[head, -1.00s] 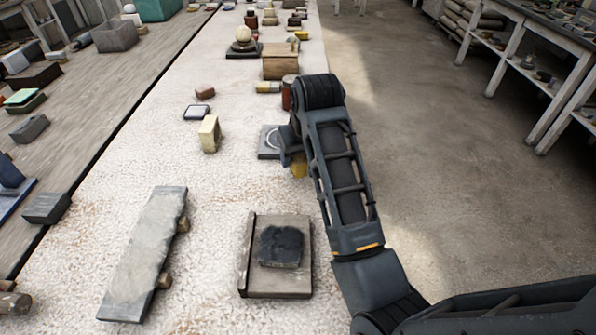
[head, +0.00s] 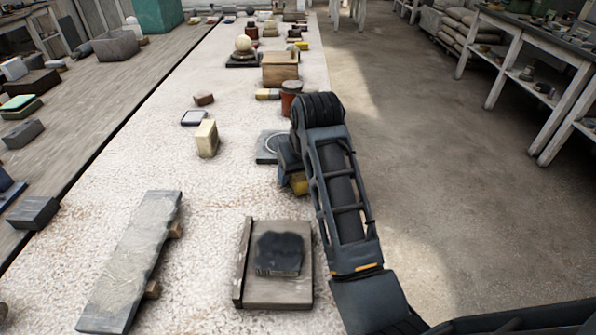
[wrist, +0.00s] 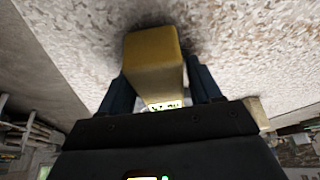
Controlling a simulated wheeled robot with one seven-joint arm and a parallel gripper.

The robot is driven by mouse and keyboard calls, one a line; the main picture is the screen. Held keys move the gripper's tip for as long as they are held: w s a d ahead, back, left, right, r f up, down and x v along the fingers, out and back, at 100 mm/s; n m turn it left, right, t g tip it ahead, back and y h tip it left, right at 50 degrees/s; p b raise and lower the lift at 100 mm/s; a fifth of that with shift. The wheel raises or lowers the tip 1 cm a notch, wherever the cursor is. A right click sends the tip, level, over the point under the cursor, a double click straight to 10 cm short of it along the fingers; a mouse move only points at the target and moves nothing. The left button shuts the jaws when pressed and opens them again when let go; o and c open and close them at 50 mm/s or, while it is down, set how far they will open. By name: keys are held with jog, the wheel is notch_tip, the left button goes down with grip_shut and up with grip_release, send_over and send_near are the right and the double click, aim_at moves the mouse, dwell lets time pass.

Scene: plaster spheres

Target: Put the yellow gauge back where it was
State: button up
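The yellow gauge (wrist: 154,62) is a block with a small lettered display at its near end. In the wrist view it sits between the two dark fingers of my gripper (wrist: 158,88), which press on its sides. In the head view my gripper (head: 291,168) is over the right part of the pale bench, and a bit of the gauge (head: 299,184) shows below it. The arm hides the rest. A dark plate with a pale ring (head: 269,148) lies just beyond, partly covered by my gripper. I cannot tell whether the gauge touches the bench.
A wooden board with a dark slab (head: 280,252) lies nearer. A long grey slab (head: 137,255) rests on supports at left. A cream block (head: 207,139), a small framed plate (head: 194,118) and a rust-brown jar (head: 290,97) stand farther off. The bench's right edge is close to my arm.

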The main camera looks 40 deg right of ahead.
jog(key=shift+o, duration=1)
jog(key=shift+r, duration=0.1)
jog(key=p+v, duration=0.2)
jog(key=v, duration=0.9)
jog(key=shift+s+a+r+p, duration=0.15)
jog(key=shift+s+r+p, duration=0.25)
jog(key=shift+p, duration=0.5)
jog(key=shift+w, duration=0.1)
